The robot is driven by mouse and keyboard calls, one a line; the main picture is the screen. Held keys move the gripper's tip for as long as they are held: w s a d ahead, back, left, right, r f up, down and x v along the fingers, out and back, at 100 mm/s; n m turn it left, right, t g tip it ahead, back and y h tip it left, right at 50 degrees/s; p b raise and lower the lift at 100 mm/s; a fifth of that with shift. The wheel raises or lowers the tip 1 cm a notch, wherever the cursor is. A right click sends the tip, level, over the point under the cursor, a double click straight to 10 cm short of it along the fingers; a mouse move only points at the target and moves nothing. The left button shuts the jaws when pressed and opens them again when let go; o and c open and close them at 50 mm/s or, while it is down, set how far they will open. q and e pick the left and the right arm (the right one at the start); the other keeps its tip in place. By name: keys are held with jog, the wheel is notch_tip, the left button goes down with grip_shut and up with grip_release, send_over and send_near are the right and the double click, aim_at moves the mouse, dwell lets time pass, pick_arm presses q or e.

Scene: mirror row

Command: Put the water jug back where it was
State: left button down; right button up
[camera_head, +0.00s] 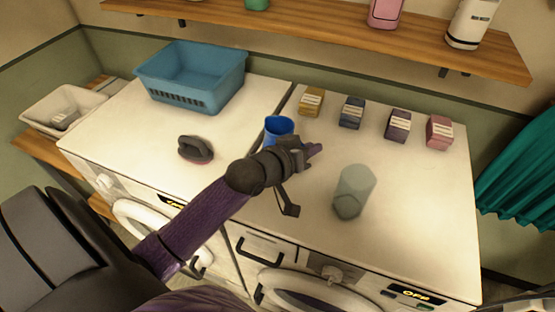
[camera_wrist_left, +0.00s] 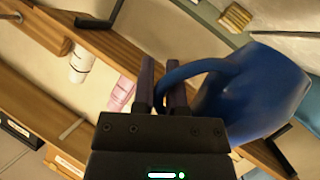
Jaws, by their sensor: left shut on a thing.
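The blue water jug (camera_head: 278,127) shows in the head view just beyond my left gripper (camera_head: 306,151), over the right-hand machine's white top (camera_head: 420,225). My gripper hides part of it. In the left wrist view, the jug (camera_wrist_left: 255,92) is large and tilted at the right, its loop handle passing between the fingers of my left gripper (camera_wrist_left: 163,85). The gripper is shut on this handle. I cannot tell whether the jug's base touches the top. My right gripper is not in view.
A translucent grey-green cylinder (camera_head: 354,191) stands right of my gripper. Yellow (camera_head: 311,102), blue (camera_head: 352,112), purple (camera_head: 398,126) and pink (camera_head: 439,132) boxes line the back. A blue basket (camera_head: 192,74) and dark iron-like object (camera_head: 195,149) are left. A wooden shelf (camera_head: 330,31) overhangs behind.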

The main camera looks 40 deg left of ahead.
pick_arm(q)
jog(key=f+b, duration=0.1)
jog(key=f, duration=0.2)
jog(key=f+b, duration=0.1)
jog(key=f, duration=0.6)
jog(key=shift+a+b, duration=0.25)
jog(key=shift+b, duration=0.15)
jog(key=shift+r, duration=0.1)
jog(key=c, duration=1.1)
grip_release()
jog(key=shift+f, duration=0.2)
jog(key=o, duration=0.4)
jog(key=shift+o, duration=0.2)
jog(key=shift+r, duration=0.1)
jog(key=shift+s+r, duration=0.1)
jog(key=shift+r, duration=0.1)
jog(key=p+v, duration=0.2)
jog(key=v, duration=0.9)
jog(key=shift+s, duration=0.4)
